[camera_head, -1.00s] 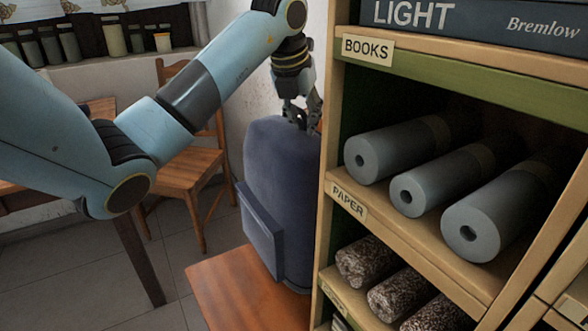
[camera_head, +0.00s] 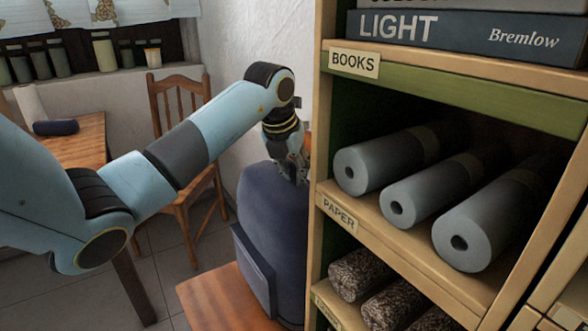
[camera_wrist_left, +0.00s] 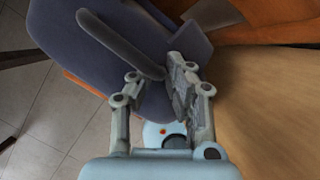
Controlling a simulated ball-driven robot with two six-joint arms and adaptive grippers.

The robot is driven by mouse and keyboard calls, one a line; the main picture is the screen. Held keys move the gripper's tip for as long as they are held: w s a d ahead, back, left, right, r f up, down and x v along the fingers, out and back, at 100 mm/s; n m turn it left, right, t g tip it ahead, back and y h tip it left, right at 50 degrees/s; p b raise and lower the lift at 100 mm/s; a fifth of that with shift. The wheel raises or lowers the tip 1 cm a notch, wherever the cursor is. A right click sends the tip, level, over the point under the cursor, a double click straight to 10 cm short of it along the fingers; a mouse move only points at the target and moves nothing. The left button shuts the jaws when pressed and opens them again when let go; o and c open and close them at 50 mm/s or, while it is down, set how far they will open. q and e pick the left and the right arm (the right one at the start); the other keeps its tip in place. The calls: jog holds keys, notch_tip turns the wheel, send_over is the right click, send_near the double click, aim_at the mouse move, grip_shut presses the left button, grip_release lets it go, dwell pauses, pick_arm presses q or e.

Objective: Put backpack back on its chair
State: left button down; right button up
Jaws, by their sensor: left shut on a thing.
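The dark blue backpack (camera_head: 262,215) is upright beside the shelf unit in the head view, with its flat pocket facing left. Its lower part overlaps a wooden chair seat (camera_head: 215,300); I cannot tell whether it rests on the seat. My left gripper (camera_head: 290,172) is at the top of the backpack and shut on it. In the left wrist view the backpack (camera_wrist_left: 60,30) fills the upper left, and a dark blue strap (camera_wrist_left: 120,42) runs towards the left gripper (camera_wrist_left: 158,78). My right gripper is out of view.
The shelf unit (camera_head: 342,185) with books and paper rolls stands close to the right of the backpack. Another wooden chair (camera_head: 200,185) and a table (camera_head: 75,140) with a white roll stand behind. A white wall (camera_head: 235,90) is close behind the gripper.

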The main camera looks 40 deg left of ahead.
pick_arm(q)
jog(key=c, duration=1.3)
grip_release()
jog(key=shift+r, duration=0.1)
jog(key=p+v, duration=0.1)
jog(key=v, duration=1.1)
